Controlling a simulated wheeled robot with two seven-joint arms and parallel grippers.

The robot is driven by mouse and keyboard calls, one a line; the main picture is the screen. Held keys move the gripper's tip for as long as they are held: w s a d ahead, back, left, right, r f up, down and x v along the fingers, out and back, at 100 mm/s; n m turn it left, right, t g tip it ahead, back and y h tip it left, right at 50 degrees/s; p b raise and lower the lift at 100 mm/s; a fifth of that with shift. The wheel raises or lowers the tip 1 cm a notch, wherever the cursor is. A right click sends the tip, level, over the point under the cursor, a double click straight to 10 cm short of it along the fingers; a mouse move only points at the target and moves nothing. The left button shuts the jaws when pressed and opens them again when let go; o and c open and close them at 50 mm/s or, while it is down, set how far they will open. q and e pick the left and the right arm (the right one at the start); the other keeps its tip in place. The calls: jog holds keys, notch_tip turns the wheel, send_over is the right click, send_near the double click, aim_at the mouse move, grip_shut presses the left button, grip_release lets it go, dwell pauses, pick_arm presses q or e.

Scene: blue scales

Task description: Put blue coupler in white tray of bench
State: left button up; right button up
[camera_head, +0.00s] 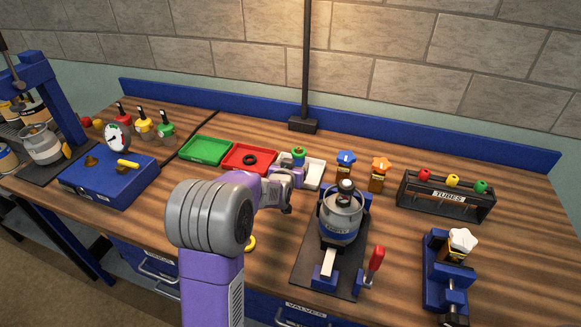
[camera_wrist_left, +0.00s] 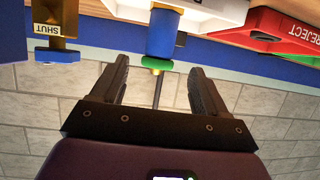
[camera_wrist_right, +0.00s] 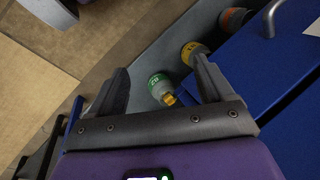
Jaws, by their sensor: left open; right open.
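The blue coupler (camera_wrist_left: 164,35) is a blue cylinder with a green ring, seen upside down in the left wrist view. In the head view its green-ringed top (camera_head: 299,151) shows at the white tray (camera_head: 316,173). The tray also shows in the left wrist view (camera_wrist_left: 215,14); I cannot tell whether the coupler stands in it or in front of it. My left gripper (camera_wrist_left: 158,73) is open, and the coupler's green end appears between its fingertips, with no clear contact. It also shows in the head view (camera_head: 289,183). My right gripper (camera_wrist_right: 162,82) is open and empty.
A red tray (camera_head: 235,165) with a black ring and a green tray (camera_head: 205,150) lie left of the white tray. Blue-topped (camera_head: 346,160) and orange-topped (camera_head: 380,165) valves stand to its right. A clamped canister (camera_head: 340,215) is in front. Bottles (camera_wrist_right: 160,86) show near my right gripper.

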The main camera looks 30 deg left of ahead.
pick_arm(q)
jog(key=shift+p+v, duration=0.35)
jog(key=shift+v, duration=1.25)
